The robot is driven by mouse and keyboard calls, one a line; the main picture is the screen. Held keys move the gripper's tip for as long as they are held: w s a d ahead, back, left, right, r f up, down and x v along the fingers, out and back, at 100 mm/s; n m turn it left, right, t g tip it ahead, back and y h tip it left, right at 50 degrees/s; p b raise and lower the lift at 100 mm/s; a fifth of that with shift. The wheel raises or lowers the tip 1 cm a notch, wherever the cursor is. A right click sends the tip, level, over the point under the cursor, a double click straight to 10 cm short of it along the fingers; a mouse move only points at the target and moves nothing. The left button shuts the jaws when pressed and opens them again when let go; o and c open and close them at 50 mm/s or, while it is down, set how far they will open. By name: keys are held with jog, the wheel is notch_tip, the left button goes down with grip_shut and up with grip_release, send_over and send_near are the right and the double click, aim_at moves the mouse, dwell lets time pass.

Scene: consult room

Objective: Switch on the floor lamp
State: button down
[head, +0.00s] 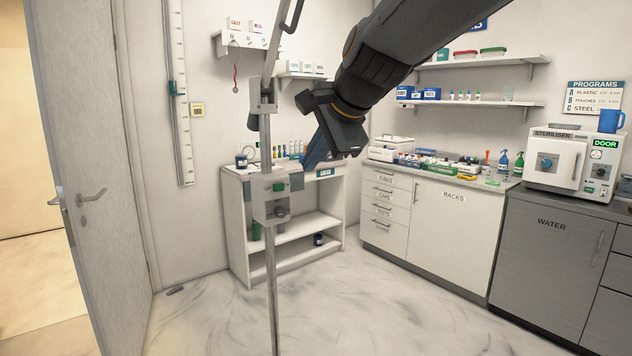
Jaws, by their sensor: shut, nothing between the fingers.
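The floor lamp's thin grey pole (273,265) stands upright in front of me. Its jointed arm rises out of the top of the picture, so the lamp head is not seen. A grey box (265,210) on the pole carries a green button (280,187) and a dark knob below it. I cannot tell whether the lamp is lit. My gripper (309,163) comes in from the upper right, with its blue fingers shut and empty. The fingertips point down and left, just above and right of the box in the picture. I see a gap between them and the button.
A white shelf unit (237,235) with bottles stands behind the pole. A counter with drawers (383,203) and a steriliser (551,160) runs along the right. A door (80,130) stands open at left. The marbled floor (380,310) in front is clear.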

dwell(0.3)
jog(key=p, duration=0.2)
send_near(284, 188)
jog(key=x, duration=0.5)
jog(key=shift+w+f+p, duration=0.15)
jog(key=shift+p, duration=0.15)
jog(key=shift+a+b, duration=0.1)
jog(key=shift+b, duration=0.2)
